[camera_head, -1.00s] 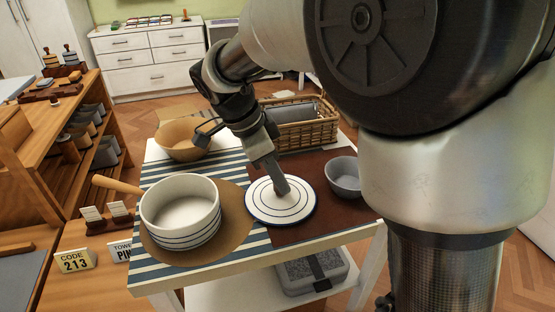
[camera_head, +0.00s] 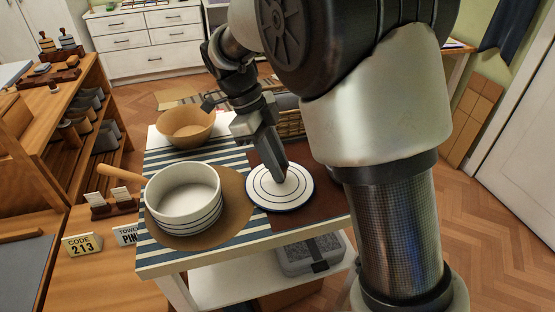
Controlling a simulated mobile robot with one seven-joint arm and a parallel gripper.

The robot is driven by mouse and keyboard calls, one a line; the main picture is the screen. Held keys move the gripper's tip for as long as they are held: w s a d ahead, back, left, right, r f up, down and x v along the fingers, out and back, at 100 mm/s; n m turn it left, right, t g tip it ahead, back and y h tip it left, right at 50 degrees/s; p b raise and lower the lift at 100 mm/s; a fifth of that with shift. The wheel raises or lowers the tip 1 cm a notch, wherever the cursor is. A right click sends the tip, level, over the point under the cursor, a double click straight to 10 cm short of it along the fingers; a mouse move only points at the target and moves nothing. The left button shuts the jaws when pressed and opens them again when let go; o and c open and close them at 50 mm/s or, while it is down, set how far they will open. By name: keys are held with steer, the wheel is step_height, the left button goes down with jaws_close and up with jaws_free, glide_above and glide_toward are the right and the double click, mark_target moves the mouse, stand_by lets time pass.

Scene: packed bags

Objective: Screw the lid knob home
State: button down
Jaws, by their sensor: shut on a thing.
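A round white lid (camera_head: 298,192) with dark blue rings lies on the brown mat at the right part of the table. My gripper (camera_head: 279,178) points down at the middle of the lid, its fingers shut there. The knob itself is hidden by the fingers, so I cannot tell how it sits in the lid. The white pot (camera_head: 183,199) with blue stripes and a wooden handle stands to the left on a round tan board (camera_head: 238,208), open at the top and empty.
A wooden bowl (camera_head: 186,126) stands at the back left of the table. A wicker basket (camera_head: 291,123) is behind the lid, partly hidden by my arm. A striped cloth (camera_head: 160,258) lies under the pot's side. A grey box (camera_head: 309,256) sits on the shelf below.

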steer(key=shift+r+m+g+p, duration=0.25)
steer(key=shift+m+g+p, duration=0.15)
steer(key=shift+m+p, duration=0.5)
steer(key=c, duration=1.7)
jaws_free()
steer(key=shift+f, duration=0.3)
steer(key=o, duration=0.3)
